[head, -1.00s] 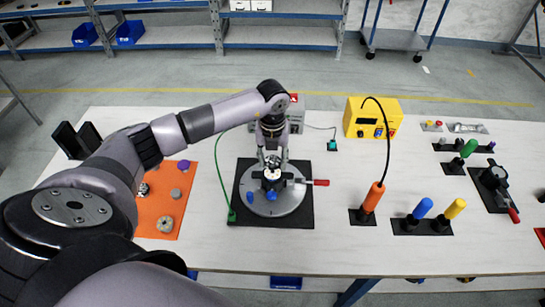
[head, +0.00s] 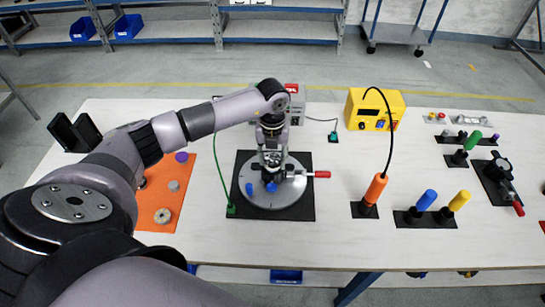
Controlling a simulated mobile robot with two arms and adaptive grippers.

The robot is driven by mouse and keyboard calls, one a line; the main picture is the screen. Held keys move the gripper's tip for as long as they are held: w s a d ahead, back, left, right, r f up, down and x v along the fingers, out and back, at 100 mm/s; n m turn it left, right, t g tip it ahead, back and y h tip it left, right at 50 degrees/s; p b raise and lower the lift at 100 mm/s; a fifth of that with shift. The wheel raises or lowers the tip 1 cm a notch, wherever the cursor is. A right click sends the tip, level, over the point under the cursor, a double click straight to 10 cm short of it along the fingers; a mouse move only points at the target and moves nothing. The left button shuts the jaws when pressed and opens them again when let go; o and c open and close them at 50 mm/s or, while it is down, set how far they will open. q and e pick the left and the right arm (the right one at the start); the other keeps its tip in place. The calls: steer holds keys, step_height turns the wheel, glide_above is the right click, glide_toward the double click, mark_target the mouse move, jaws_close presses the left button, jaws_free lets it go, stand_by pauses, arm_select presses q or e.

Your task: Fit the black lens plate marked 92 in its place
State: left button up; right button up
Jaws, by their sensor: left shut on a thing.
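My left gripper (head: 271,166) points down over the grey round turntable (head: 270,204) on its black square mat. It is shut on a small dark piece at the turntable's middle, which looks like the black lens plate. The fingers largely cover it, and no 92 mark can be read. I cannot tell whether the piece is seated. A clamp with a red handle (head: 322,174) reaches in from the right. Blue knobs (head: 249,188) sit on the turntable's front half. My right gripper is not in view.
An orange mat (head: 152,204) with small parts lies left. A yellow power box (head: 375,110) stands behind right. An orange-handled tool (head: 374,190) on a black cable and blue and yellow handles (head: 426,199) stand right. A green cable runs left of the turntable.

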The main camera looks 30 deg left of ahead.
arm_select(q)
steer(key=shift+f, duration=0.2)
stand_by(0.6)
steer(key=o, duration=0.6)
steer(key=shift+o, duration=0.3)
steer(key=o, duration=0.5)
step_height(320, 180, up, 12)
stand_by(0.4)
